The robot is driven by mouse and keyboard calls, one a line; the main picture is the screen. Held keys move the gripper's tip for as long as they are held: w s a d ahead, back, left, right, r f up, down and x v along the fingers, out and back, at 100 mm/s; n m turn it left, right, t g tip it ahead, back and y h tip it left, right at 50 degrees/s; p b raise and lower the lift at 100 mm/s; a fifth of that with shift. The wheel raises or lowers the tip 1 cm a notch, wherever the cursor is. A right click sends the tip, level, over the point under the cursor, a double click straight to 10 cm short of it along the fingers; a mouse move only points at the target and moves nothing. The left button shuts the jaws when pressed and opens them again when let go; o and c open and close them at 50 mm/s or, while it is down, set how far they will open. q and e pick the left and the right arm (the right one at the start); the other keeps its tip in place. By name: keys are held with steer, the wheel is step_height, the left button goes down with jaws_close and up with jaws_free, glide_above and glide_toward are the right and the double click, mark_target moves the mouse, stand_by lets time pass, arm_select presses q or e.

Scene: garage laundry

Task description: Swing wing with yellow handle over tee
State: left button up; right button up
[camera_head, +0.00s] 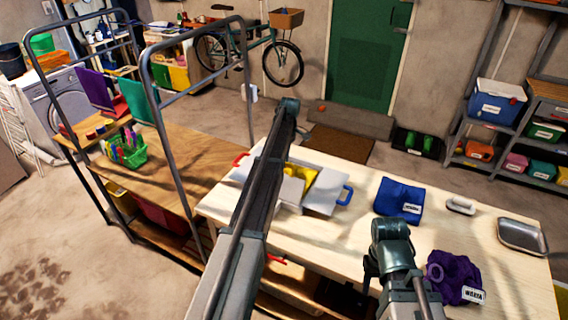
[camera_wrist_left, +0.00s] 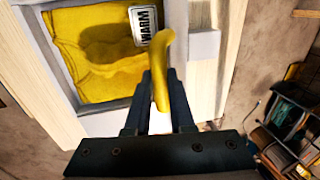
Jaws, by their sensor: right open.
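The folding board lies on the pale table, with a red-handled wing (camera_head: 240,160) at left and a blue-handled wing (camera_head: 327,192) at right. The yellow tee (camera_head: 298,170) lies on it, partly hidden by my left arm. In the left wrist view the tee (camera_wrist_left: 100,60) lies flat with a WARM label. The yellow handle (camera_wrist_left: 163,50) stands between the fingers of my left gripper (camera_wrist_left: 160,115), which look closed on it. My left gripper is hidden in the head view. My right gripper (camera_head: 371,268) is open and empty above the table's front part, left of a purple garment.
On the table (camera_head: 340,255) are a folded blue garment (camera_head: 397,196), the purple garment (camera_head: 453,274), a white brush-like item (camera_head: 461,205) and a metal tray (camera_head: 522,236). A wooden rack (camera_head: 180,185) with metal rails stands close at left.

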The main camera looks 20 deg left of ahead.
arm_select(q)
steer(key=shift+o, duration=0.9)
steer(key=shift+a, duration=0.2)
steer(key=shift+d+r, duration=0.1)
steer(key=p+v, duration=1.3)
steer(key=shift+r+p, duration=0.3)
steer(key=shift+r, duration=0.05)
steer(key=shift+f, duration=0.1)
steer(key=s+d+f+m+t+b, duration=0.1)
steer(key=s+d+f+m+b, duration=0.35)
steer(key=s+d, duration=0.55)
steer(key=s+d+f+m+b, duration=0.4)
steer(key=s+d+m, duration=0.2)
steer(key=s+d, duration=0.4)
steer(key=s+d+f+m+b, duration=0.2)
steer(key=s+d+m, duration=0.1)
steer(key=s, duration=0.3)
steer(key=s+d+f+m+b, duration=0.2)
steer(key=s+m, duration=0.2)
steer(key=s, duration=0.3)
steer(key=s+d+f+m+t+y+b, duration=0.1)
steer(key=s+d+f+m+b, duration=0.1)
steer(key=s, duration=0.4)
steer(key=shift+s+d+m, duration=0.25)
steer(key=shift+d+m, duration=0.5)
steer(key=shift+d, duration=0.15)
